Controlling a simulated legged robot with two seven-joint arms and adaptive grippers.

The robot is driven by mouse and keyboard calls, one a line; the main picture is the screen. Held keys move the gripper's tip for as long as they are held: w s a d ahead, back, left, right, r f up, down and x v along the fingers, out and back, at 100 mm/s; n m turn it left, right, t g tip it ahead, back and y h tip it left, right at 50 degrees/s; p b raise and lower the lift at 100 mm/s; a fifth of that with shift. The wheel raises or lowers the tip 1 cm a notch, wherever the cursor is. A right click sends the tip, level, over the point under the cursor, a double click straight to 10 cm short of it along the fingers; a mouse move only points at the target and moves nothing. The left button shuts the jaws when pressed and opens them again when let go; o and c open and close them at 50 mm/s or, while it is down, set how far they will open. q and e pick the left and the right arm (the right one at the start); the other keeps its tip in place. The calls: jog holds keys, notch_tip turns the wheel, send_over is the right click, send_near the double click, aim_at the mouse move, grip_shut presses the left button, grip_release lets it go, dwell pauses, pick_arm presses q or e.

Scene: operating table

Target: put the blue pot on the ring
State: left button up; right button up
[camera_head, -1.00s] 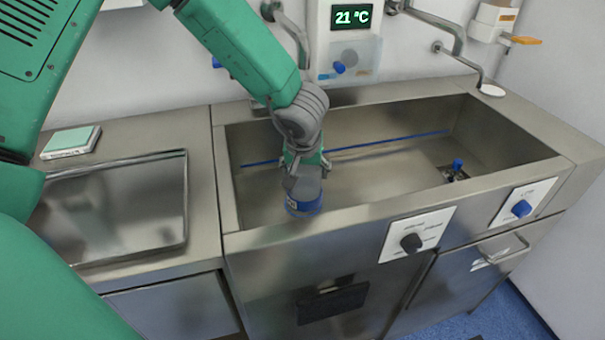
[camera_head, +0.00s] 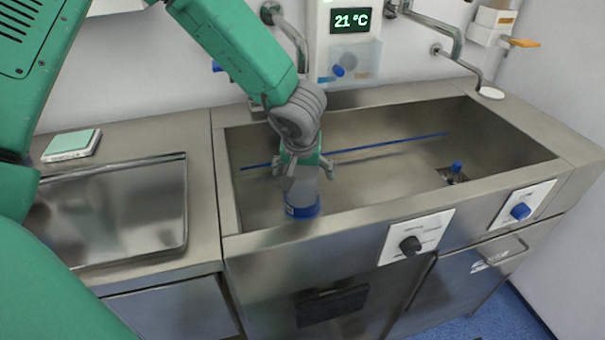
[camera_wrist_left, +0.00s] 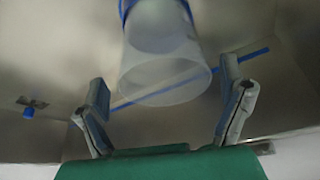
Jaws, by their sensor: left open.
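The blue pot (camera_head: 303,204), a translucent cup with a blue band at its lower end, stands upright at the inner front edge of the sink in the head view. I cannot tell exactly what it rests on. My left gripper (camera_head: 303,171) is just above it, pointing down. In the left wrist view the pot's clear body (camera_wrist_left: 166,68) shows between the spread fingers of the left gripper (camera_wrist_left: 166,105), with a gap on both sides. I cannot make out a ring under the pot. My right gripper is not in view.
The steel sink (camera_head: 400,170) has a raised rim and a blue-knobbed fitting (camera_head: 455,171). A metal tray (camera_head: 115,215) and a small scale (camera_head: 71,145) lie on the left counter. Taps and a temperature display (camera_head: 351,20) are on the back wall.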

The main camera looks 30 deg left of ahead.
pick_arm(q)
jog(key=p+v, duration=0.2)
jog(key=v, duration=0.7)
jog(key=shift+r+p, duration=0.2)
jog(key=shift+p, duration=0.2)
jog(key=shift+s, duration=0.1)
